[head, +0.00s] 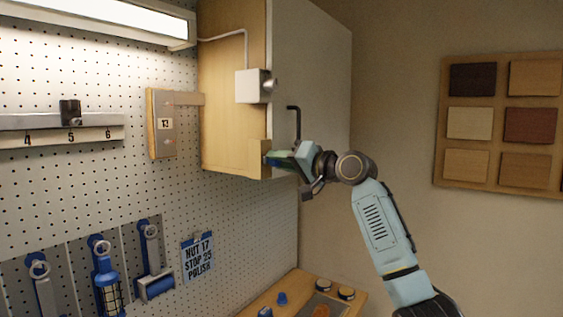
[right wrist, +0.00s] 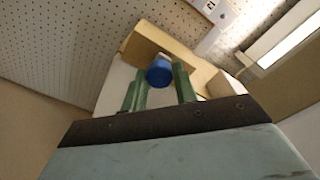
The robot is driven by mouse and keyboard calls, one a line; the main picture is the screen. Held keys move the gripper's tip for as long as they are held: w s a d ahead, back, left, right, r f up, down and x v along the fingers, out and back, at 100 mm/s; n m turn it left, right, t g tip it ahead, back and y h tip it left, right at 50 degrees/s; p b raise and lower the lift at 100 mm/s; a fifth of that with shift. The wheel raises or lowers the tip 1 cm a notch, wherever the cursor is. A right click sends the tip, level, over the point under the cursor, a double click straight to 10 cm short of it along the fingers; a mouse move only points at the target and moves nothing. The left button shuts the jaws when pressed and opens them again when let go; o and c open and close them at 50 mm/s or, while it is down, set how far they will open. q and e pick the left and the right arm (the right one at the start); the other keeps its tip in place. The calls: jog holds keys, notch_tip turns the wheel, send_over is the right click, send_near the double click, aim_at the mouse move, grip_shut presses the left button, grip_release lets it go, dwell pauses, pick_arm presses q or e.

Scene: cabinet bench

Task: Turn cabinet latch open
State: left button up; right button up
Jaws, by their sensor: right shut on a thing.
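The wooden cabinet (head: 232,130) hangs on the pegboard wall, with a pale grey door (head: 312,75) on its right. A bent black handle (head: 297,122) sticks out from the door. My right gripper (head: 279,158) is at the cabinet's lower front corner, below the handle. In the right wrist view, its green fingers (right wrist: 159,84) are closed on either side of a round blue latch knob (right wrist: 159,71). The gripper hides the knob in the head view. The door looks flush with the cabinet front. My left gripper is not in view.
A white box (head: 250,86) with a cable sits on the cabinet's side. A shelf lamp (head: 100,18) is above left. Below, a bench (head: 258,303) holds small jars. Wood samples (head: 500,120) hang on the right wall. The space right of the door is clear.

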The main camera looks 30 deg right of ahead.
jog(key=n+b, duration=0.4)
jog(key=n, duration=1.4)
jog(key=shift+y, duration=0.4)
jog(key=shift+n, duration=0.4)
jog(key=o, duration=1)
jog(key=shift+s+f, duration=0.1)
